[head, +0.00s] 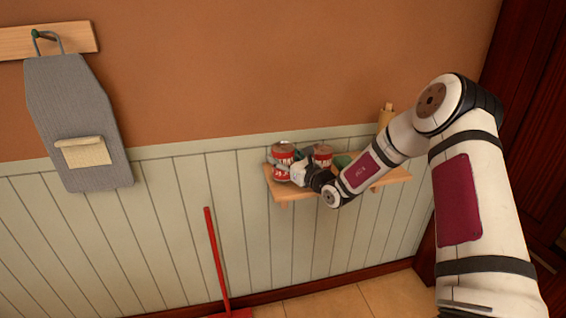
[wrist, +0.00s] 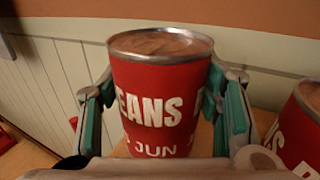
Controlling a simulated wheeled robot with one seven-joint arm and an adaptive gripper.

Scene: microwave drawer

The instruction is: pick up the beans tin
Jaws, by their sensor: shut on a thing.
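The beans tin (wrist: 160,95) is red with white lettering and a silver rim, and it fills the middle of the wrist view. It stands upright between the two fingers of my gripper (wrist: 163,112), which are shut on its sides. In the head view the beans tin (head: 283,154) is at the left end of a small wooden wall shelf, with my gripper (head: 291,171) around it. I cannot tell whether its base touches the shelf.
A second red tin (head: 322,155) stands close on the right; it also shows in the wrist view (wrist: 296,132). A red broom (head: 215,255) leans below left.

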